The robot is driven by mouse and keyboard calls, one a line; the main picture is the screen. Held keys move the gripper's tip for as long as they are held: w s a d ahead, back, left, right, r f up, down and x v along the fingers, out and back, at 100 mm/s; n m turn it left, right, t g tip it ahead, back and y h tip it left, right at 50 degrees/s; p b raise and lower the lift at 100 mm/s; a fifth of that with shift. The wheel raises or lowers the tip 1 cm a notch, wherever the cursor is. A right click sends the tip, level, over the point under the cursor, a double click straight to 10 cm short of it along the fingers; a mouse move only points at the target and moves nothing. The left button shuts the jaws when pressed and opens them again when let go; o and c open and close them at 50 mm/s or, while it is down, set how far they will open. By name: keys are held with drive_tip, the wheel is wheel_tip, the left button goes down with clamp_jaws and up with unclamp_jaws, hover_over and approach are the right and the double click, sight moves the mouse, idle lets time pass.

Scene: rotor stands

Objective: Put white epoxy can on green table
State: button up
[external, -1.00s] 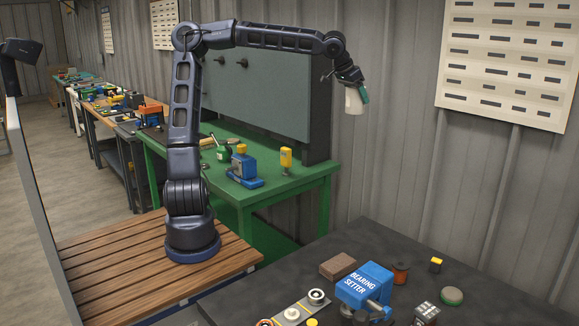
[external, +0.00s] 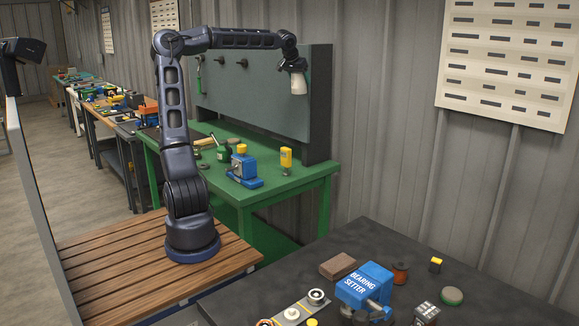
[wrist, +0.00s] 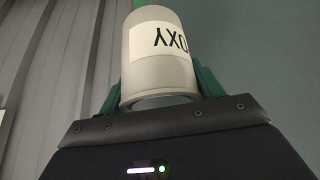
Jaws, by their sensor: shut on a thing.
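The white epoxy can (external: 298,83) hangs in the air at the end of my arm, in front of the right part of the grey back panel. In the wrist view the can (wrist: 157,62) shows part of its label, with the letters "OXY" upside down. My gripper (external: 294,68) is shut on it, with a green finger on each side of the can in the wrist view. The green table (external: 285,196) stands below, and the can is well above its top, not touching it.
On the green table stand a blue device (external: 242,168) with a yellow top, a yellow-topped bottle (external: 286,158) and a green item (external: 223,152). The table's front right top is clear. A dark bench (external: 385,243) with a bearing setter (external: 364,286) stands in front.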

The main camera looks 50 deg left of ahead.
drive_tip(key=s+a+f+n+g+y, duration=0.15)
drive_tip(key=s+a, duration=0.25)
drive_tip(key=a, duration=1.1)
drive_tip(key=s+a+n+y, duration=0.1)
drive_tip(key=s+a+n, duration=0.3)
drive_tip(key=a, duration=1.1)
drive_tip(key=shift+m, duration=0.75)
drive_tip(key=f, duration=2.5)
drive_tip(key=s+f, duration=0.1)
drive_tip(key=f, duration=1.2)
drive_tip(key=shift+f, duration=0.15)
drive_tip(key=shift+f, duration=0.1)
drive_tip(key=o, duration=1.3)
drive_tip(key=shift+c, duration=0.2)
drive_tip(key=v, duration=1.2)
drive_tip(key=shift+s+a, duration=0.15)
drive_tip(key=shift+s, duration=0.05)
